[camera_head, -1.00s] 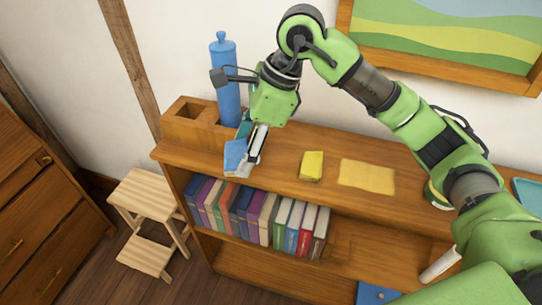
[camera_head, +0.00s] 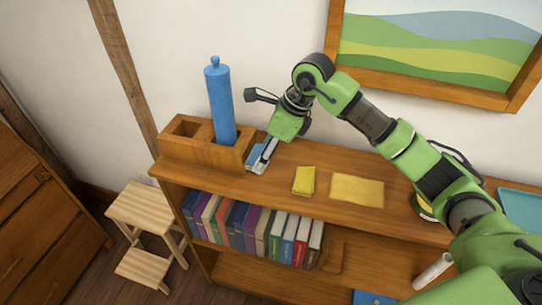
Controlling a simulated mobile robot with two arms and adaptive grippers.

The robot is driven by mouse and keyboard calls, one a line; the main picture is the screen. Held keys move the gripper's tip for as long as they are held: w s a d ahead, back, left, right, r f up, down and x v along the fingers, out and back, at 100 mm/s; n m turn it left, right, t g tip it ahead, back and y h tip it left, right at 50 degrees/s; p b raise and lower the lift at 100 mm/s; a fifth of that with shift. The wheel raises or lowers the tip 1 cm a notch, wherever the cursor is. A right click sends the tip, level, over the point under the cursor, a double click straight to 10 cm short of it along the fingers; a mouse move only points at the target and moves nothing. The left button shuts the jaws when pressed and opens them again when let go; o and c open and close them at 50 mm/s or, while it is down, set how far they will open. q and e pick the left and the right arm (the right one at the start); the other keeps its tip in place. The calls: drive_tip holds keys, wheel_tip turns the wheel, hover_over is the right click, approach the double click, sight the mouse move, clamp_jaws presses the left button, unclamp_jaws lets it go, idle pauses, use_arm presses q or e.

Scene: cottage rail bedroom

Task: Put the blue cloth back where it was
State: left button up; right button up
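The blue cloth (camera_head: 255,155) is a small folded piece at the right end of the wooden holder, over the shelf top. My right gripper (camera_head: 264,158) reaches in from the right and points down at it. Its fingers look closed on the cloth and hide part of it. Whether the cloth touches the shelf top, I cannot tell. My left gripper is not in view.
The wooden holder (camera_head: 178,150) has an empty square slot and a tall blue bottle (camera_head: 221,105) standing in it. A folded yellow cloth (camera_head: 304,181) and a flat yellow mat (camera_head: 357,190) lie to the right. Several books (camera_head: 250,228) fill the shelf below.

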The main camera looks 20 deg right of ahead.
sight(266, 170)
drive_tip(key=shift+w+d+f, duration=0.25)
drive_tip(key=shift+d+f, duration=0.1)
drive_tip(key=shift+f, duration=0.15)
drive_tip(key=shift+w+d+f, duration=0.2)
drive_tip(key=shift+d+f, duration=0.15)
drive_tip(key=shift+f, duration=0.1)
wheel_tip(266, 170, down, 3)
drive_tip(key=p, duration=0.2)
drive_tip(key=shift+w+d+p, duration=0.1)
drive_tip(key=shift+d+p, duration=0.05)
drive_tip(key=shift+p, duration=0.2)
drive_tip(key=shift+f, duration=0.25)
drive_tip(key=shift+f, duration=0.1)
drive_tip(key=o, duration=0.6)
drive_tip(key=shift+f, duration=0.1)
drive_tip(key=o, duration=0.4)
